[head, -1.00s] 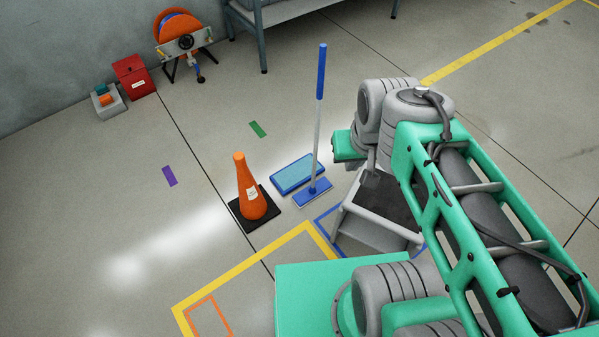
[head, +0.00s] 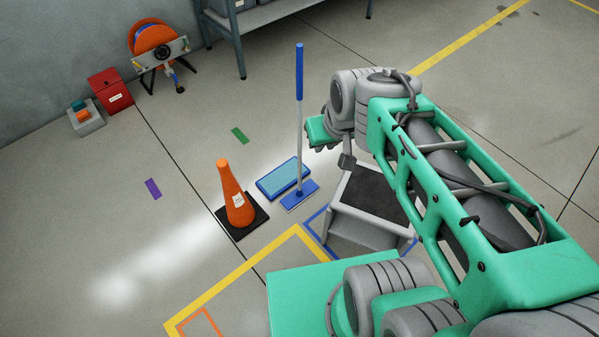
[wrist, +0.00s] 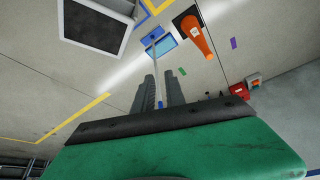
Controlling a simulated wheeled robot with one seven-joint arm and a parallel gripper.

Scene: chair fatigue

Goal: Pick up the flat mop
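The flat mop stands upright on the floor, with a blue head (head: 299,195), a thin grey pole and a blue upper handle (head: 299,72). In the wrist view its head (wrist: 163,45) shows beyond my fingers, with the pole running back toward them. A small blue piece (wrist: 160,104), apparently the handle, shows between the fingers. My gripper (wrist: 160,76) has its two dark fingers apart, with a gap between them. In the head view my green wrist is just right of the pole, and the fingers are mostly hidden. Contact with the mop cannot be told.
A light blue flat box (head: 283,179) lies beside the mop head. An orange cone (head: 236,198) on a black base stands left. A grey step stool (head: 368,205) stands right, beneath my arm. A hose reel (head: 157,45), red box (head: 111,91) and shelf (head: 240,50) are behind.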

